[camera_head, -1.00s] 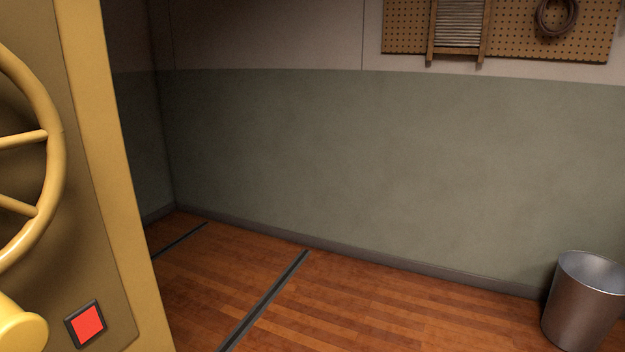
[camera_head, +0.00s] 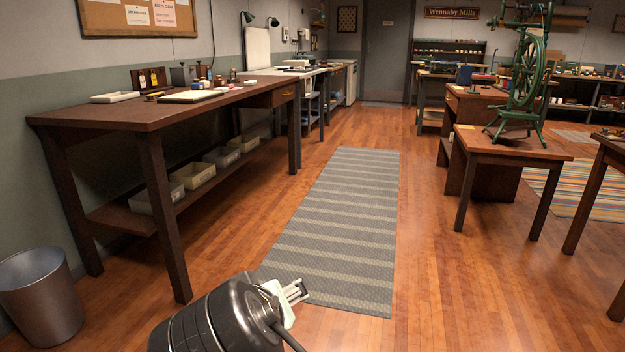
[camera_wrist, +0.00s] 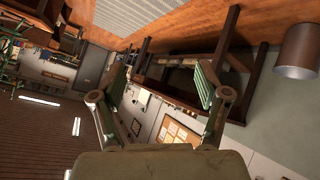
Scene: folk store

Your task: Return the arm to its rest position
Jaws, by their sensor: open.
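My gripper (camera_wrist: 160,88) shows in the wrist view with its two green-padded fingers spread apart and nothing between them. In the head view my arm's dark end reaches in at the bottom, and the pale tip of my gripper (camera_head: 294,291) lies over the floor by the near end of the striped rug. The wrist view is tilted, with the floor along its top and the ceiling at lower left. The rest of my arm is out of view.
A long dark workbench (camera_head: 150,113) with bins on its lower shelf runs along the left wall. A metal bin (camera_head: 40,300) stands at lower left. A striped rug (camera_head: 340,225) lies on open floor. A small table (camera_head: 510,147) with a green spinning wheel (camera_head: 528,75) stands right.

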